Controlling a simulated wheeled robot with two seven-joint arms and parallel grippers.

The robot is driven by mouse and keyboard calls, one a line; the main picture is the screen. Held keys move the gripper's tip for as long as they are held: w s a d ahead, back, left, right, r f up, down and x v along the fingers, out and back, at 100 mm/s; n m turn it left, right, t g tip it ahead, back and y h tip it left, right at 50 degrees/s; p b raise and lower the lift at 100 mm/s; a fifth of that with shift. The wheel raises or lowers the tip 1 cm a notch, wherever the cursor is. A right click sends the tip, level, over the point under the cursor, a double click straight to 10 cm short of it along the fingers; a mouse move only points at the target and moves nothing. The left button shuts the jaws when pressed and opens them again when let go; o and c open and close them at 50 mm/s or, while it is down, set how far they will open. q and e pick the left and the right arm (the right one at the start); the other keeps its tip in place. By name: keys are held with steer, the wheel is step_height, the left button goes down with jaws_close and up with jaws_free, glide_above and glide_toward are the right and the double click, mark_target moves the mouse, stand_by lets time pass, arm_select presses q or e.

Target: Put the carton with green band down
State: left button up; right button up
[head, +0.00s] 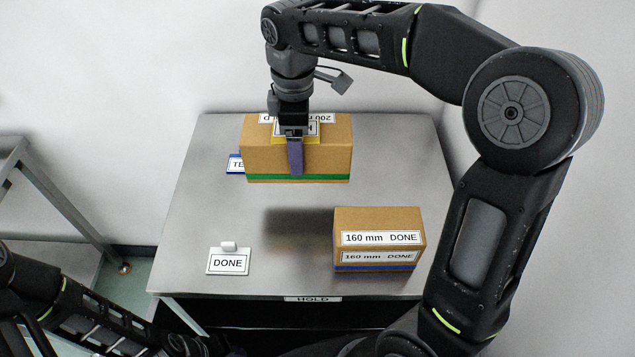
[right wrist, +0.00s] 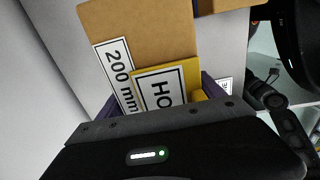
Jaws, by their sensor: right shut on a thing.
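The carton with green band (head: 255,155) is a brown box with a 200 mm label on top and a green stripe low on its front. My right gripper (head: 294,150) is shut on it from above, one purple finger down its front face. The carton hangs over the back half of the table, with a dark shadow on the metal in front of it. A yellow HOLD sign (right wrist: 185,75) lies on its top, and the 200 mm label shows beside it in the right wrist view. My left gripper (head: 232,351) barely shows at the bottom edge; its jaws are hidden.
The steel table (head: 195,200) also bears a blue-banded 160 mm DONE carton (head: 377,240) at front right. A blue-edged sign (head: 235,164) is partly hidden behind the held carton. The front middle is bare.

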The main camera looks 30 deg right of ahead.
mark_target(301, 197)
step_height(301, 197, down, 3)
steer(key=shift+r, duration=0.1)
step_height(301, 197, down, 3)
steer(key=shift+f+b, duration=0.1)
steer(key=shift+b, duration=1.05)
steer(key=shift+f, duration=0.1)
steer(key=shift+f, duration=0.1)
step_height(301, 197, down, 4)
steer(key=b, duration=0.3)
steer(key=shift+w+r, duration=0.1)
steer(key=shift+r, duration=0.15)
steer(key=shift+f, duration=0.2)
steer(key=o, duration=2.1)
